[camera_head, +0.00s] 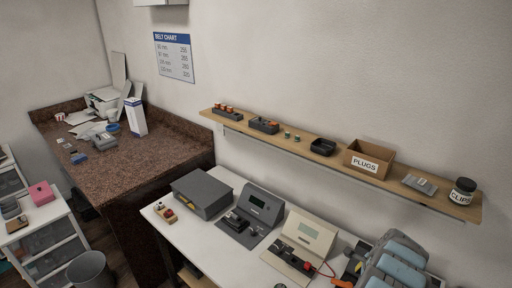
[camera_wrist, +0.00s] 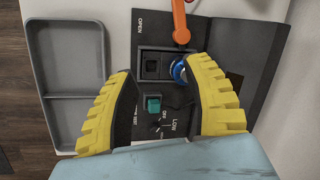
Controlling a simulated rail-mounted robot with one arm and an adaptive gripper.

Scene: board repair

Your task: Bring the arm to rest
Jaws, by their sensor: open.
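My gripper (camera_wrist: 164,72) shows in the wrist view with its two yellow ribbed fingers spread apart and nothing between them. It is over a dark control panel (camera_wrist: 262,45) marked OPEN and LOW. An orange lever (camera_wrist: 180,22), a blue ring-shaped part (camera_wrist: 180,70) and a green switch (camera_wrist: 153,104) show on the panel between or just beyond the fingers. I cannot tell whether the right finger touches the blue part. In the head view my arm is at the lower right, over the right end of the white bench (camera_head: 222,248), and mostly hides the panel.
A grey divided tray (camera_wrist: 72,95) lies left of the panel. On the bench stand two testers (camera_head: 262,207) (camera_head: 308,234) and a grey box (camera_head: 202,192). A wall shelf (camera_head: 285,152) above holds a PLUGS box (camera_head: 368,162) and a CLIPS jar (camera_head: 462,191). A brown counter (camera_head: 150,168) is at left.

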